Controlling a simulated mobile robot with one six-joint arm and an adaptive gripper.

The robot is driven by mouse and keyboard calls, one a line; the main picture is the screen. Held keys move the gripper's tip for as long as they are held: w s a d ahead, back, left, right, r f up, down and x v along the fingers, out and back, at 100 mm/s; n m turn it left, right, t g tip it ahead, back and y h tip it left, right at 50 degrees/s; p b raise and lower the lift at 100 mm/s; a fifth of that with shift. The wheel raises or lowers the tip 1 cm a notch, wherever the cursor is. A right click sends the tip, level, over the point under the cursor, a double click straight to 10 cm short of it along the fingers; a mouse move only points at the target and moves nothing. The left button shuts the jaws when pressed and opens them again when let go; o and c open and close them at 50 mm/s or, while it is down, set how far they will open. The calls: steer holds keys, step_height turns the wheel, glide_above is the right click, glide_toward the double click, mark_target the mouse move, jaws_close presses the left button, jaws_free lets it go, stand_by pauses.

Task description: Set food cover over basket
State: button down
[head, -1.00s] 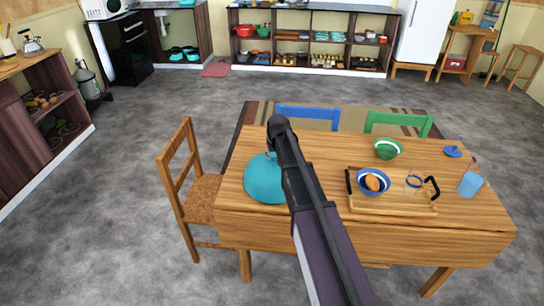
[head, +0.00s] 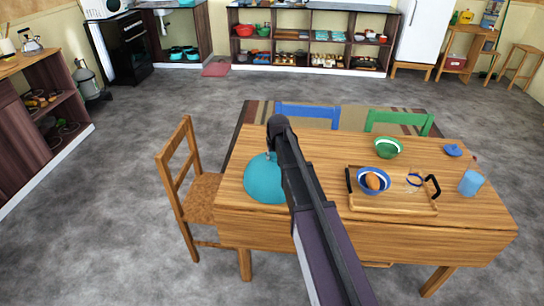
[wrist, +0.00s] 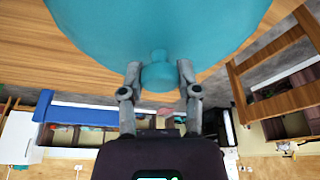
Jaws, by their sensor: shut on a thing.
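The food cover (head: 263,181) is a teal dome at the left end of the wooden table, partly hidden behind my arm in the head view. In the wrist view the food cover (wrist: 158,25) fills the top of the picture, and its round knob lies between my fingers. My gripper (wrist: 160,75) is shut on that knob. In the head view my arm hides most of the gripper. I cannot tell whether the cover touches the table. No basket is clearly seen; one may be hidden under the cover.
Chairs stand left of and behind the table.

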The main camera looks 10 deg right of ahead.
steer(key=shift+f, duration=0.1)
stand_by(0.3)
steer(key=shift+c, duration=1.2)
jaws_free()
steer(key=shift+s, duration=0.1)
steer(key=s+r+m+g+p, duration=0.1)
steer(key=s+r+g+p, duration=0.1)
steer(key=s, duration=2.7)
steer(key=shift+a+g+p, duration=0.2)
steer(key=shift+g+p, duration=0.2)
steer(key=shift+g, duration=0.3)
steer(key=shift+r, duration=0.1)
